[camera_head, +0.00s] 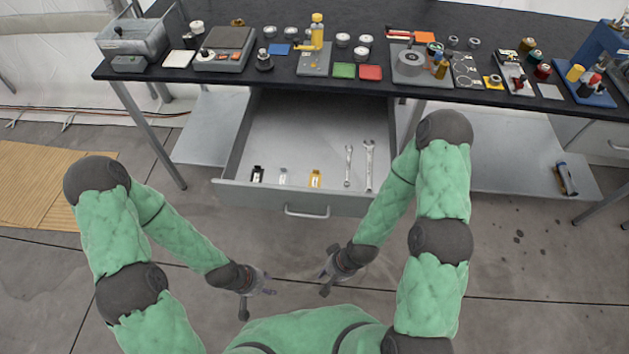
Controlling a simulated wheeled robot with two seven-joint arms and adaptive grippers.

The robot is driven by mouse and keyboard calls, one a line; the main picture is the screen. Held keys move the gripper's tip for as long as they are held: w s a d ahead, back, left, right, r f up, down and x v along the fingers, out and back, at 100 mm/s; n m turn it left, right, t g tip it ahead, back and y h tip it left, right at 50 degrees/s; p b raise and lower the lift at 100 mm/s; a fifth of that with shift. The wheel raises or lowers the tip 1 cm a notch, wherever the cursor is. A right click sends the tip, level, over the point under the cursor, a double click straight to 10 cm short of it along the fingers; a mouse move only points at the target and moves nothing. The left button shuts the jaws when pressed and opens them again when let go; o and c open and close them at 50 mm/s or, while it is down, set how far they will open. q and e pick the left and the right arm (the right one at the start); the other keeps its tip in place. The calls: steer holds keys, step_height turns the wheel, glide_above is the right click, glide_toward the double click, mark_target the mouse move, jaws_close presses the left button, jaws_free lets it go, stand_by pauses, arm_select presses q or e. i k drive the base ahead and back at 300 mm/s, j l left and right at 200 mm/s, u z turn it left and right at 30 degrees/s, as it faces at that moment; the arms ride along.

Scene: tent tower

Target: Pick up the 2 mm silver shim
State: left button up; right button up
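A small silver shim (283,176) lies near the front of the open drawer (300,128). A black shim (257,174) lies to its left and a yellow shim (316,179) to its right. Any thickness marking is too small to read. My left gripper (258,302) is in front of the drawer, low in the view, with its fingers spread and nothing between them. My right gripper (327,272) is also in front of the drawer, to the right, with its fingers spread and empty. Both are apart from the shims.
Two wrenches (368,165) lie in the drawer's right part. The drawer handle (307,212) faces me. The black bench top (285,80) above holds several tools, jars and coloured pads. The drawer's middle and back are clear. A lower shelf (510,155) stands to the right.

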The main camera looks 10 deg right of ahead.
mark_target(282, 178)
steer(key=j+z, duration=0.2)
steer(key=j, duration=0.35)
steer(key=j+z, duration=0.2)
steer(key=j, duration=0.35)
steer(key=k+j+z, duration=0.2)
steer(key=j, duration=0.35)
steer(key=i, duration=0.1)
